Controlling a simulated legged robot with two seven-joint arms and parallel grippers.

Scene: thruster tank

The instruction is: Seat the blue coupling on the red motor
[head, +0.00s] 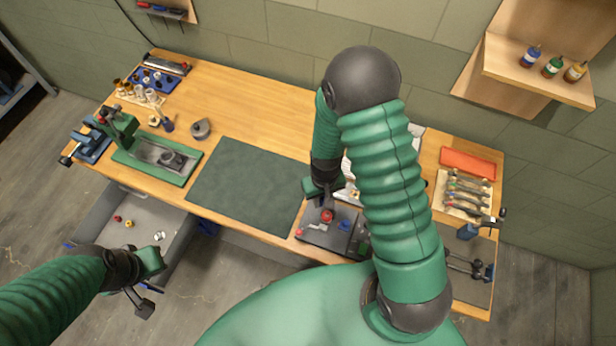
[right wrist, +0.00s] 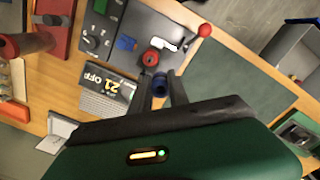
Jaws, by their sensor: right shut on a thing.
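The red motor (head: 327,215) stands on a dark grey fixture plate (head: 318,238) at the front edge of the bench; the right wrist view shows it too (right wrist: 150,57). My right gripper (head: 325,194) is just above and behind the motor. In the right wrist view its fingers (right wrist: 161,94) are shut on the blue coupling (right wrist: 160,84), a short blue ring with a dark bore. The coupling appears close to the motor but apart from it in the picture; the height gap cannot be told. In the head view the coupling is not clearly visible. My left gripper (head: 147,293) hangs in front of the bench, near the drawer; its jaw opening is unclear.
A blue block (right wrist: 127,43) and a red-knobbed lever (right wrist: 205,30) sit on the plate near the motor. The dark green mat (head: 245,187) is bare. An open drawer (head: 135,222) juts out below.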

